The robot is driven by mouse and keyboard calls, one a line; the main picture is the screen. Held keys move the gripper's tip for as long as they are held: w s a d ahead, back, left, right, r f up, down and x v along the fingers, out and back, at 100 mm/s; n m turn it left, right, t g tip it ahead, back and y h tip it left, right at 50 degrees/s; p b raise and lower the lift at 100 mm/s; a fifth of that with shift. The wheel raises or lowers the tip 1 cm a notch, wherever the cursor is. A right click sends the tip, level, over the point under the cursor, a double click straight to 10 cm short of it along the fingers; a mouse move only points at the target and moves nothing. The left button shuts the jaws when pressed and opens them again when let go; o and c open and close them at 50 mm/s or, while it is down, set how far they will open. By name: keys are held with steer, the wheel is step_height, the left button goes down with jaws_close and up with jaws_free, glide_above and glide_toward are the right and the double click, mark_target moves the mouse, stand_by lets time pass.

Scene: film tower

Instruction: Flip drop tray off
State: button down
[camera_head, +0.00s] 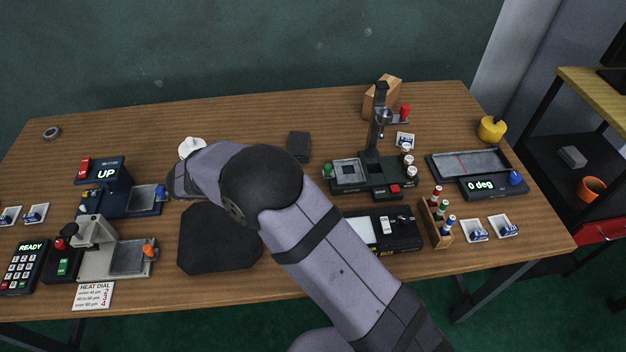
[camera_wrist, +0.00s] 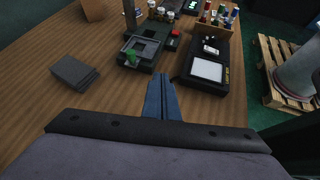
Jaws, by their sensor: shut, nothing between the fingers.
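No label in view reads drop tray, so I cannot tell for certain which part it is. A blue machine (camera_head: 120,185) at left shows UP on its display, with a red switch (camera_head: 84,168) on top and a small tray (camera_head: 145,198) with a blue knob (camera_head: 160,191) on its right side. My wrist hangs just right of this machine in the head view, and its fingers are hidden there. In the wrist view my gripper (camera_wrist: 161,84) is shut and empty, its blue fingers reaching over the table toward the light box.
A film stand (camera_head: 370,170) with a green knob (camera_head: 327,171) and light box (camera_head: 382,232) stand right of centre. A heat device (camera_head: 112,255) with keypad stands front left. A tray with 0 deg readout (camera_head: 490,188) is at right. A dark mat (camera_head: 215,240) lies below my arm.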

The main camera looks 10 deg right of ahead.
steer(key=w+a+f+n+t+h+b, duration=0.1)
steer(key=a+n+t, duration=0.2)
steer(key=a, duration=0.3)
steer(key=shift+w+a, duration=0.35)
steer(key=shift+d+f, duration=0.15)
steer(key=p, duration=0.3)
glide_toward(343, 179)
steer(key=w, duration=0.4)
steer(key=shift+w+d+f, duration=0.15)
steer(key=shift+w+d, duration=0.05)
steer(key=d+p, duration=0.1)
steer(key=d, duration=0.7)
